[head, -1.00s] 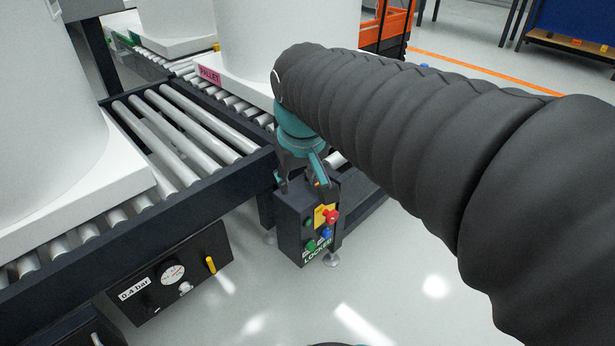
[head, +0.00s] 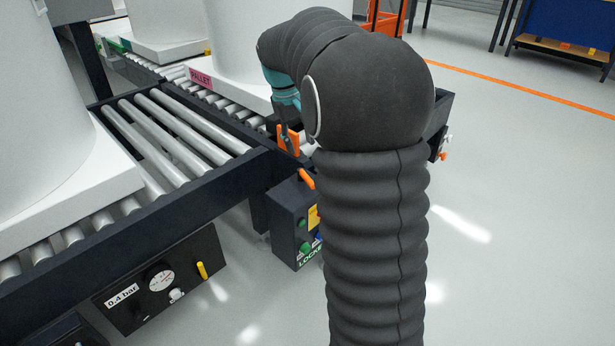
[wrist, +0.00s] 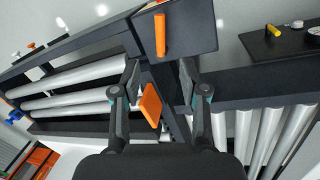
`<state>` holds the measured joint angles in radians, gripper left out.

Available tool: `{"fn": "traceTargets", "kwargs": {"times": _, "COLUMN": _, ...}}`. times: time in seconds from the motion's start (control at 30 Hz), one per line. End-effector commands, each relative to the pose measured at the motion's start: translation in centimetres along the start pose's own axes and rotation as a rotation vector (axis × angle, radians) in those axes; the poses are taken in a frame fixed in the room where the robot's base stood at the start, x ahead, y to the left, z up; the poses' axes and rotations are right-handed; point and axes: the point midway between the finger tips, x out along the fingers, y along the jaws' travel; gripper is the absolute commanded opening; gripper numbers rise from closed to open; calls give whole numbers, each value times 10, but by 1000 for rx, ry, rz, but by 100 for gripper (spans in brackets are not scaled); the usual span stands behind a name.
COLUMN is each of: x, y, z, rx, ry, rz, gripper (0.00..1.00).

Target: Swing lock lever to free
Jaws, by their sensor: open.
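A small orange lever (head: 306,179) sits on top of the dark control box (head: 301,222), whose label reads LOCKED as far as it shows. The lever shows in the wrist view (wrist: 160,35) ahead of the fingertips. An orange plate (head: 288,139) stands at the gap between the roller sections; it also shows in the wrist view (wrist: 150,105), between the finger lines. My gripper (wrist: 160,85) is open, its two fingers apart on either side of the plate. I cannot tell whether they touch it. My arm hides part of the box in the head view.
A gauge panel (head: 162,281) marked 0.4 bar is at the lower left. The floor at right is clear.

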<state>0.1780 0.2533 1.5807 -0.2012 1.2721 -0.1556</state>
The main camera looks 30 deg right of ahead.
Motion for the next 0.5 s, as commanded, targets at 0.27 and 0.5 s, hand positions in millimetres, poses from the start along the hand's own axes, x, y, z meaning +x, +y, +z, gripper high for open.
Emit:
{"fn": "traceTargets", "kwargs": {"times": 0.27, "x": 52, "y": 0, "z": 1, "rx": 1, "ry": -3, "rz": -1, "gripper": 43}}
{"fn": "traceTargets", "kwargs": {"times": 0.5, "x": 94, "y": 0, "z": 1, "rx": 1, "ry": -2, "rz": 0, "gripper": 43}}
